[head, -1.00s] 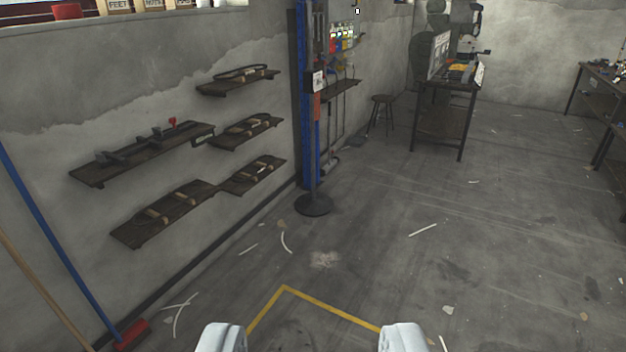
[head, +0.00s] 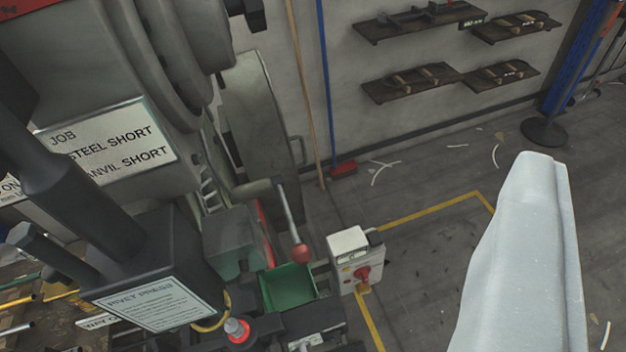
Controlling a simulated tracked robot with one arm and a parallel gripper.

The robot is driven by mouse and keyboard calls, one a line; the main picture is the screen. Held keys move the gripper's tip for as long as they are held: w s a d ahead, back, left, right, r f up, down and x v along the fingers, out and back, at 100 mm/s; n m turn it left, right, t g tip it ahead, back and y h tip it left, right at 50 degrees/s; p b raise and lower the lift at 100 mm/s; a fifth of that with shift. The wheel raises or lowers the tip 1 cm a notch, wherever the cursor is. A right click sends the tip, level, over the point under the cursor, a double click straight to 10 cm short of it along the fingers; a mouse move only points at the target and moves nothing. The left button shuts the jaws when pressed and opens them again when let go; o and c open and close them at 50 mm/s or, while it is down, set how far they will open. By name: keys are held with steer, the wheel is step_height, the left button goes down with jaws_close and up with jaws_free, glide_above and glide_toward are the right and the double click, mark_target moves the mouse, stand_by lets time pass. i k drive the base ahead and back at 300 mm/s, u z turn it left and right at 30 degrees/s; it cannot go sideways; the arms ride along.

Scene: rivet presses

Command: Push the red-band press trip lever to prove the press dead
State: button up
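A grey rivet press (head: 240,60) fills the left of the view, with a red band (head: 60,18) at the top left. A metal lever with a red ball knob (head: 302,252) hangs down from its side and looks like the trip lever. My gripper (head: 535,170) shows as one pale grey shape at the lower right. It is well to the right of the knob and clear of it. Whether this is one finger or both fingers together I cannot tell.
A switch box (head: 348,262) with a red rotary knob stands right of the lever. A green tray (head: 290,287) and a red button (head: 237,330) are below it. A broom (head: 343,169) leans on the wall. Yellow-lined floor (head: 428,210) is open behind.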

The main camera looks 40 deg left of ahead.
mark_target(300, 254)
steer(key=u, duration=0.85)
